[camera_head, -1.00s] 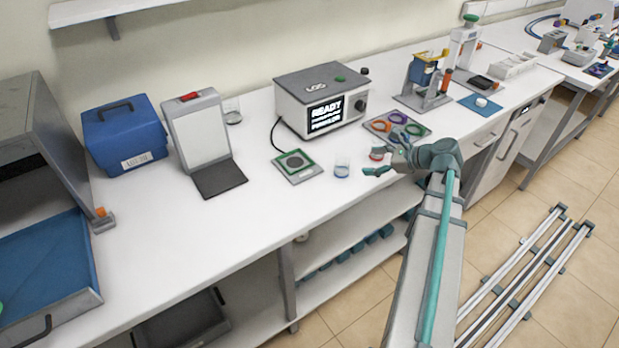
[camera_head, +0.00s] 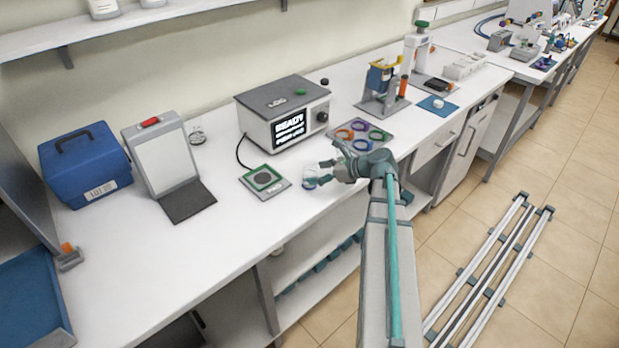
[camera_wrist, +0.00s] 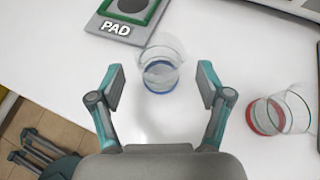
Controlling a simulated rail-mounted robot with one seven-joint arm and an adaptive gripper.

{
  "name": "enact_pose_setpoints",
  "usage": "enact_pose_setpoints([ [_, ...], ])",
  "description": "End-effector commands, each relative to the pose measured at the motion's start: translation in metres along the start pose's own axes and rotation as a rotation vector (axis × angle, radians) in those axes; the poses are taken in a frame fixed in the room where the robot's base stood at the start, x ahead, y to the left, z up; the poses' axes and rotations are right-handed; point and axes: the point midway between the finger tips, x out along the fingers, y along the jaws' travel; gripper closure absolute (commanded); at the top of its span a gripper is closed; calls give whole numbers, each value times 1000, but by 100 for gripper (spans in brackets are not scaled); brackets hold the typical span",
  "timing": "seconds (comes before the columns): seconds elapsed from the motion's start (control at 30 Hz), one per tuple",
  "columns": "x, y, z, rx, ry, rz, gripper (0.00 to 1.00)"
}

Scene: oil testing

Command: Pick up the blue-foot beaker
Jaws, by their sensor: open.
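The blue-foot beaker (camera_wrist: 161,72) is clear glass with a blue ring at its base. It stands upright on the white bench, ahead of and between the two open fingers of my gripper (camera_wrist: 160,85) in the wrist view. In the head view the beaker (camera_head: 310,181) is at the fingertips of my gripper (camera_head: 324,174), partly hidden by them. I cannot tell whether a finger touches it. A second clear beaker with a red foot (camera_wrist: 280,113) stands to the right in the wrist view.
The green-edged pad (camera_head: 264,180) lies just left of the beaker. A grey box with a READY screen (camera_head: 284,112) stands behind. A tray with coloured rings (camera_head: 361,134) lies to the right. The bench's front edge is close. The bench (camera_head: 230,232) is clear at front left.

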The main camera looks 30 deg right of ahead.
Motion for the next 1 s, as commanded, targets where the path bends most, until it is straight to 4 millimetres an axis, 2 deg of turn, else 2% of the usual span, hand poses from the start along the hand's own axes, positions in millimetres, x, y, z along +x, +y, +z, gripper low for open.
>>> enact_pose_setpoints([
  [0.23, 32, 0, 3, 0, 0, 3, 23],
  [0.57, 38, 0, 1, 0, 0, 0, 23],
  [0.93, 38, 0, 1, -1, 0, 1, 83],
  [0.97, 38, 0, 1, -1, 0, 0, 87],
  [1.0, 38, 0, 1, -1, 0, 0, 87],
])
